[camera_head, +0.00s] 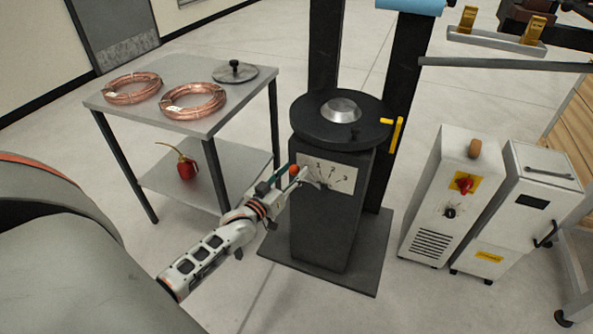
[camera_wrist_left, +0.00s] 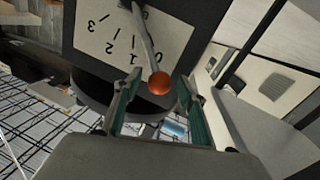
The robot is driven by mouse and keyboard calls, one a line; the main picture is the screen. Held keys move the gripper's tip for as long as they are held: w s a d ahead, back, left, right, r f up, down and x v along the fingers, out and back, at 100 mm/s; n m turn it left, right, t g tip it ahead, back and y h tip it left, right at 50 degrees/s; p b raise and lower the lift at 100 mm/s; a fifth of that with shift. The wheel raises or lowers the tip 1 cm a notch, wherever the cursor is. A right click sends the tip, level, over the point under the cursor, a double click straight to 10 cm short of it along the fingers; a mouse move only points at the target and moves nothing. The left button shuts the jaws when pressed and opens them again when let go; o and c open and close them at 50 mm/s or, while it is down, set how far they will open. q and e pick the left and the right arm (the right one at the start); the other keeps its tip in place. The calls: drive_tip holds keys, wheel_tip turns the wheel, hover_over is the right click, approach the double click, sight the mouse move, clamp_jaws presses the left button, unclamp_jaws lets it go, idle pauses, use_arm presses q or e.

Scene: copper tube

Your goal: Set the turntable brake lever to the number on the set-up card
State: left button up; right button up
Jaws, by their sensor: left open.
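The turntable (camera_head: 342,112) is a black disc on a dark pedestal. The brake lever, a metal bar with an orange-red ball knob (camera_head: 294,170), points left in the head view. My left gripper (camera_head: 281,181) is open at the knob. In the left wrist view the knob (camera_wrist_left: 160,83) lies between the spread fingers; contact is unclear. I cannot make out the set-up card.
A grey two-shelf table (camera_head: 210,125) at left holds two copper coils (camera_head: 195,101) and a round lid (camera_head: 235,72), with a red oil can (camera_head: 186,167) below. White machine cabinets (camera_head: 448,195) stand at right. Floor in front of the pedestal is clear.

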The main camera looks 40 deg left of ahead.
use_arm(q)
drive_tip(key=shift+w+f, duration=0.1)
drive_tip(key=shift+w, duration=0.6)
clamp_jaws()
use_arm(e)
drive_tip(key=shift+w+r, duration=0.15)
drive_tip(key=shift+w, duration=0.15)
drive_tip(key=shift+d, duration=0.1)
